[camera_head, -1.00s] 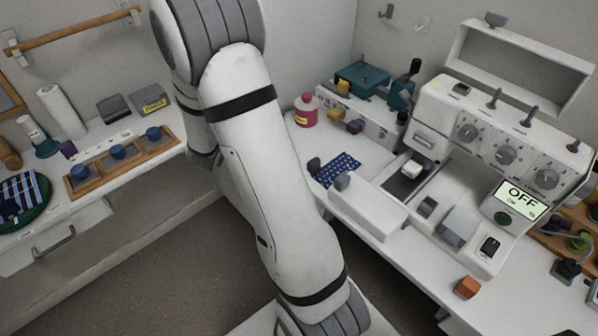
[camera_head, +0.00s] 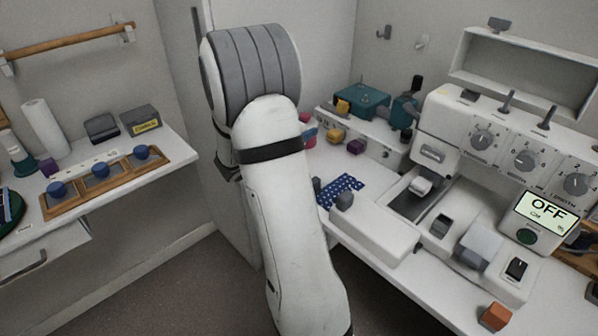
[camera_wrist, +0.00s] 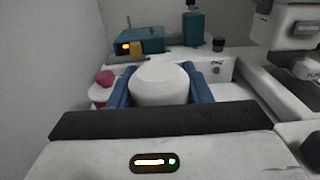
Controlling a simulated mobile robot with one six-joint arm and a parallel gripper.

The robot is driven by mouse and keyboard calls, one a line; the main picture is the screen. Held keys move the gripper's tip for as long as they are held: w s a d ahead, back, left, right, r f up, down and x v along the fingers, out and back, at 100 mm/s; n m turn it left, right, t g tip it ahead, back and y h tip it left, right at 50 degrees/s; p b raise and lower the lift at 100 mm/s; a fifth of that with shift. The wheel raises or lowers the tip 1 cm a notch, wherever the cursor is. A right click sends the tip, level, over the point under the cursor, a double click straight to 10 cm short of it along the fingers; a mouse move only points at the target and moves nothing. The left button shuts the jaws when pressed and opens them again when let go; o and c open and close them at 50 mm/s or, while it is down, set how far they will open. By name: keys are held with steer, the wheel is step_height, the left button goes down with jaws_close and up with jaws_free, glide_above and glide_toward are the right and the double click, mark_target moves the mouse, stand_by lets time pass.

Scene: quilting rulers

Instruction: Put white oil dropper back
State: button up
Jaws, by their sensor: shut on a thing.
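A white rounded object (camera_wrist: 160,84), seemingly the white oil dropper, sits between the two blue fingers of my gripper (camera_wrist: 160,92) in the wrist view. The fingers are shut on its sides. Its lower part and any spout are hidden, and I cannot tell whether it touches the table.
A pink container (camera_wrist: 103,86) stands left of the gripper, mostly hidden by my arm in the head view (camera_head: 308,131). A teal box (camera_head: 361,101) stands behind. The sewing machine (camera_head: 500,165) fills the right. A blue dotted cloth (camera_head: 340,190) lies nearby.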

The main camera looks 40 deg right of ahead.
step_height(320, 180, down, 9)
steer(key=shift+b, duration=0.7)
steer(key=shift+f, duration=0.25)
steer(key=o, duration=0.7)
steer(key=shift+o, duration=0.2)
